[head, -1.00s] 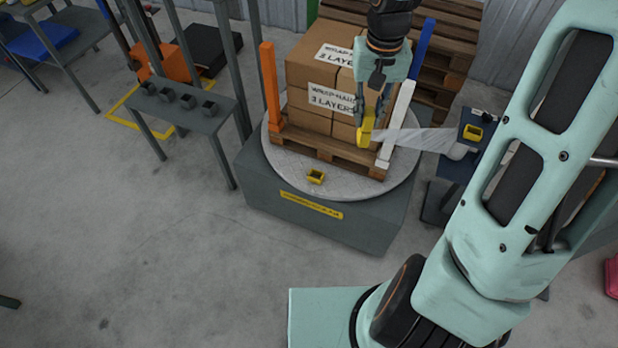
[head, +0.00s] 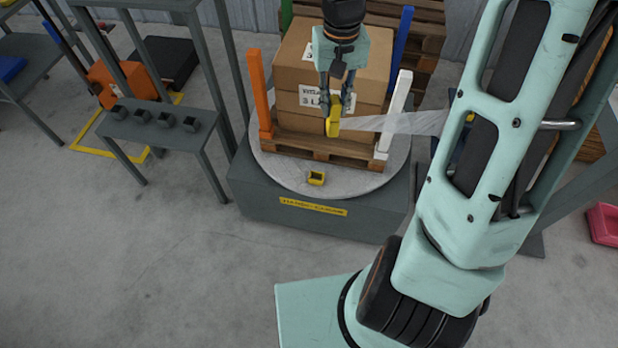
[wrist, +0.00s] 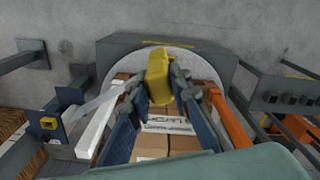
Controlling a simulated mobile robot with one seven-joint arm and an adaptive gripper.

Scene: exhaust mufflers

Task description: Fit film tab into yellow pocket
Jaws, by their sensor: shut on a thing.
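My gripper (head: 336,100) is shut on the yellow film tab (head: 334,117), in front of the stacked boxes. The tab also shows between the fingers in the wrist view (wrist: 159,75). Clear stretch film (head: 405,122) runs from the tab to the right, towards the film stand, which my arm mostly hides in the head view. The yellow pocket (head: 316,178) is a small open holder on the front of the round turntable (head: 285,172). The tab is above the pocket and a little to its right in the picture, apart from it. The pocket is not clearly visible in the wrist view.
Brown boxes (head: 300,62) stand on a wooden pallet (head: 318,149). Orange (head: 259,95), white (head: 393,115) and blue (head: 402,45) posts rise at its corners. A grey bench (head: 170,137) with several dark cups stands left.

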